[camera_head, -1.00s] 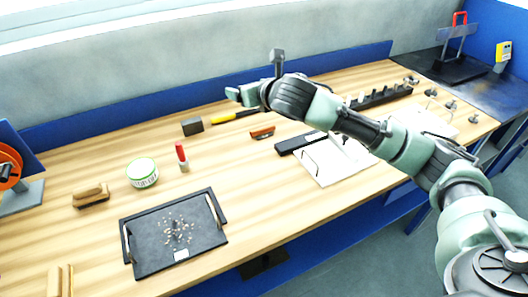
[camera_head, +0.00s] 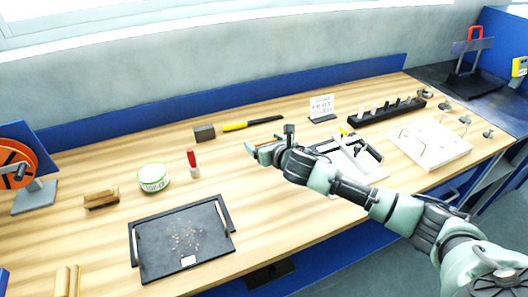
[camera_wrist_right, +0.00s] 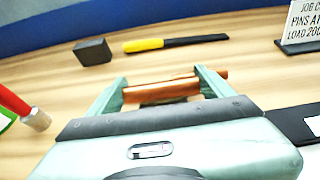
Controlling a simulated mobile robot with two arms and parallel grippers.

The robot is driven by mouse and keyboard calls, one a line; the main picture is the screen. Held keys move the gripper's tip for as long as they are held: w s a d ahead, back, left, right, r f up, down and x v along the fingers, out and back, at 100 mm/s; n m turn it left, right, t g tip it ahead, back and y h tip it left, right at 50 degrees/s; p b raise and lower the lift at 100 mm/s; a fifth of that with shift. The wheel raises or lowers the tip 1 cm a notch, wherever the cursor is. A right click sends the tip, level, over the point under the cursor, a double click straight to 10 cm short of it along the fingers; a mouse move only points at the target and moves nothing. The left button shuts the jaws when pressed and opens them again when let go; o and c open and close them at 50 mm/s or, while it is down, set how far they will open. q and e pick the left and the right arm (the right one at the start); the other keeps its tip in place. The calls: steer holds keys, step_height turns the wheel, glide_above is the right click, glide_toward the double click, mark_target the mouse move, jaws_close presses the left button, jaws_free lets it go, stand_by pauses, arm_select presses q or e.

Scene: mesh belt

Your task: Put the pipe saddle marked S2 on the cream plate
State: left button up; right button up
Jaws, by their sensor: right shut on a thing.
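My right gripper (camera_head: 262,147) is over the middle of the bench, shut on a copper-brown piece (camera_wrist_right: 165,88) that lies between its fingers in the right wrist view. One end of the piece sticks out past the right finger. I can read no S2 mark on it. A cream plate (camera_head: 445,148) with thin dark outlines lies on the right of the bench. A paler plate (camera_head: 372,172) lies nearer the middle, partly hidden by my arm and dark parts. Several small metal pieces, one of them here (camera_head: 464,119), stand along the right edge; no marks are legible. My left gripper is out of view.
A dark block (camera_head: 204,132) and a yellow-handled tool (camera_head: 235,126) lie behind the gripper. A printed card (camera_head: 321,106) and a black rack (camera_head: 385,111) stand at the back.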

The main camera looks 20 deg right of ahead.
steer(key=shift+f, duration=1.9)
steer(key=shift+f, duration=0.1)
steer(key=o, duration=1.5)
